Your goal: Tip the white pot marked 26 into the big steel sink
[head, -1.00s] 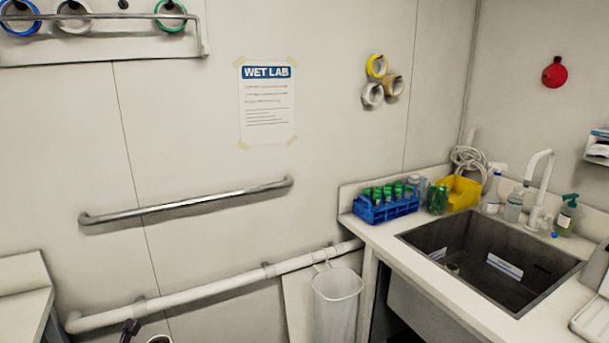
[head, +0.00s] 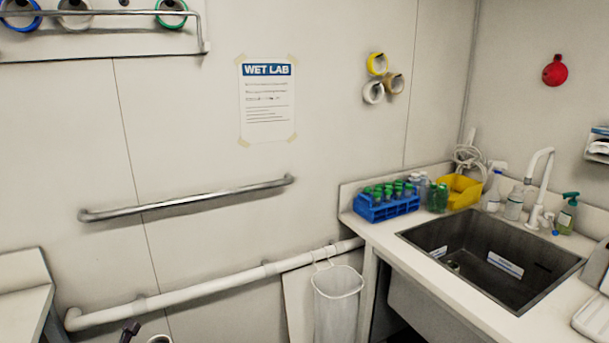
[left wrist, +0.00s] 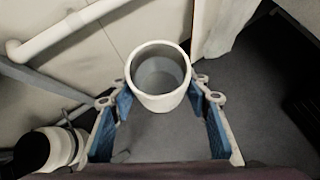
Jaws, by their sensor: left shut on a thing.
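The white pot (left wrist: 146,102) is in the left wrist view, round, open at the top and grey inside. No number shows on the side I see. My left gripper (left wrist: 160,98) is shut on it, with a blue-padded finger on each side. In the head view only a bit of a white rim (head: 160,339), likely the pot, shows at the bottom edge. The big steel sink (head: 480,229) is set in the counter at the right of the head view, well away from the pot. My right gripper is not in view.
On the counter (head: 425,278) stand a blue rack (head: 385,210) of green-capped tubes, a yellow bin (head: 460,192), bottles and a white tap (head: 540,180). A white bin (head: 338,305) hangs left of the sink. A grab rail (head: 185,205) and pipe (head: 200,290) run along the wall.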

